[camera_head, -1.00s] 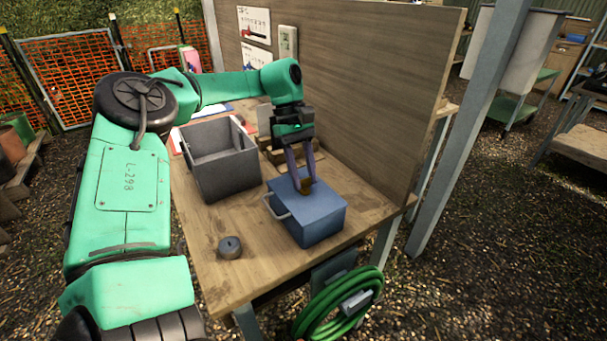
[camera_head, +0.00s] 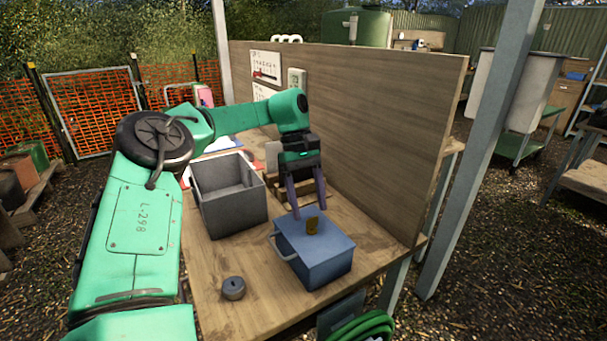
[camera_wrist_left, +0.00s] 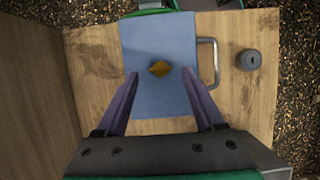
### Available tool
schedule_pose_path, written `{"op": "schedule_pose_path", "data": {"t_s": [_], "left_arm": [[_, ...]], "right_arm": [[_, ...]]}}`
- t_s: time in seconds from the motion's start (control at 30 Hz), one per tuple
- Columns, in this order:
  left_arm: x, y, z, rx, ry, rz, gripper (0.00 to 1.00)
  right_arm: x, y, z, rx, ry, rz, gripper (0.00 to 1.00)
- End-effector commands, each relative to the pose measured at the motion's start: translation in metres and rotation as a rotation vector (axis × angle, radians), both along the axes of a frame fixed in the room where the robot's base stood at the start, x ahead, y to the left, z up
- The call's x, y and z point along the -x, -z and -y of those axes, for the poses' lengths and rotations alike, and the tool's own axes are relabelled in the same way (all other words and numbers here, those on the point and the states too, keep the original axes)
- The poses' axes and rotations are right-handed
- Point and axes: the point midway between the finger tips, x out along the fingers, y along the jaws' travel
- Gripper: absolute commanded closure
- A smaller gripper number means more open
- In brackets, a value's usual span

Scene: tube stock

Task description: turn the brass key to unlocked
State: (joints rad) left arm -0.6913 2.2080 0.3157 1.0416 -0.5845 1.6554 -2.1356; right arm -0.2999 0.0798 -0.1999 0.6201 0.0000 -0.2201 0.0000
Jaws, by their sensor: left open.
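The brass key (camera_head: 312,226) stands up from the top of a blue box (camera_head: 326,266) on the wooden bench. In the left wrist view the key (camera_wrist_left: 160,68) shows as a small brass diamond on the blue lid (camera_wrist_left: 158,38), set at an angle to the box's edges. My left gripper (camera_head: 310,214) is open above the box. Its two purple fingers (camera_wrist_left: 161,72) stand apart on either side of the key in the wrist view, with clear gaps. The key is not gripped. My right gripper is not in view.
A grey open bin (camera_head: 232,207) stands behind and left of the box. A small dark round piece (camera_head: 233,288) lies on the bench (camera_head: 215,315) at front left. A wooden panel (camera_head: 370,125) rises along the bench's back. A coiled green hose (camera_head: 365,328) hangs below the front edge.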

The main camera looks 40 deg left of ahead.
Motion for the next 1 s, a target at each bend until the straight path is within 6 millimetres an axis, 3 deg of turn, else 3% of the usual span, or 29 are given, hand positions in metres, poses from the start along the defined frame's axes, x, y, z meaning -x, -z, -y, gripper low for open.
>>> {"op": "schedule_pose_path", "data": {"t_s": [0.23, 0.4, 0.57, 1.0], "left_arm": [[-0.009, -0.07, -0.026, -0.004, -0.003, 0.003, 0.3], [-0.013, -0.104, -0.039, -0.003, -0.003, -0.002, 0.3], [-0.014, -0.113, -0.043, 0.0, 0.002, 0.001, 0.3], [-0.014, -0.111, -0.043, 0.001, 0.001, 0.002, 0.3]], "right_arm": [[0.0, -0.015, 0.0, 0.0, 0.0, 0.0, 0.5], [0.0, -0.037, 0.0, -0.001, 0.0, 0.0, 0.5], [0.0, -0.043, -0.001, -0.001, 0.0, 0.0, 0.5], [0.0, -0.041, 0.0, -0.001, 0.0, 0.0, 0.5]]}}
